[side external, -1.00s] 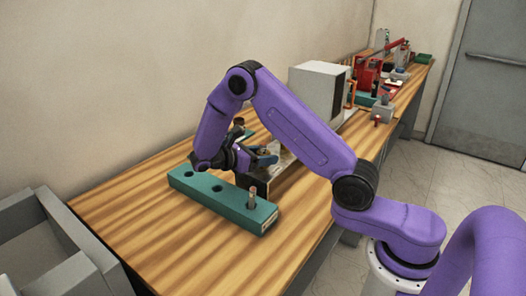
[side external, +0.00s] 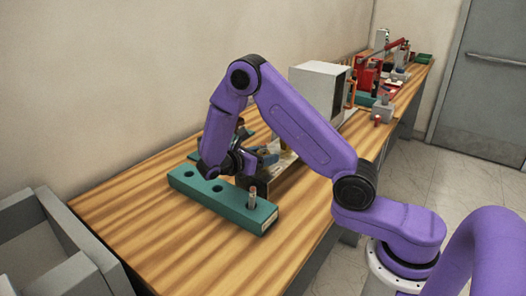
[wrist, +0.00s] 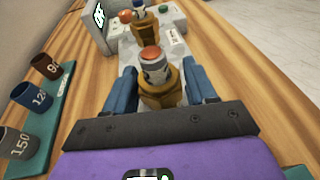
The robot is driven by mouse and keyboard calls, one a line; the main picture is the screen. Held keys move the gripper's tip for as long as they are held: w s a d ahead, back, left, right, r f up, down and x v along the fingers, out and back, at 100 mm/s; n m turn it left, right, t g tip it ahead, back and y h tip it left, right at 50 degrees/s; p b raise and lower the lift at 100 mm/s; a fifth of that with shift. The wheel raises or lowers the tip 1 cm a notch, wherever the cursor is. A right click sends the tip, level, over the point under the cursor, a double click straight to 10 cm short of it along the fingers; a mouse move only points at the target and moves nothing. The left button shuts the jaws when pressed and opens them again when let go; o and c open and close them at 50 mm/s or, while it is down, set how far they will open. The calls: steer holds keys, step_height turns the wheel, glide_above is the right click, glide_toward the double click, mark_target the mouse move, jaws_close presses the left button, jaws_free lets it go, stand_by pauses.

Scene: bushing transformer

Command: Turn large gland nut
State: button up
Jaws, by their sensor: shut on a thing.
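A brass-coloured gland nut (wrist: 162,92) sits low around a post with a grey-white body and an orange-red top, in the middle of the wrist view. The blue fingers of my gripper (wrist: 161,91) stand on either side of the nut and are shut on it. In the side view my gripper (side external: 264,156) is low over the bench behind the teal block, and the nut is mostly hidden there.
A teal holder (wrist: 58,125) with cups marked 90, 120 and 150 lies to the left in the wrist view. A teal block (side external: 222,201) with holes and an upright peg (side external: 252,196) lies in front of my gripper. The front bench (side external: 155,235) is clear.

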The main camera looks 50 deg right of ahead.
steer(key=shift+n+t, duration=0.9)
steer(key=shift+t, duration=0.6)
steer(key=shift+n+t, duration=1.1)
steer(key=shift+t, duration=0.1)
steer(key=shift+n+t+y, duration=0.5)
steer(key=shift+n+t, duration=0.7)
steer(key=shift+t, duration=0.3)
steer(key=o, duration=1.4)
steer(key=shift+a, duration=0.1)
steer(key=shift+v, duration=3)
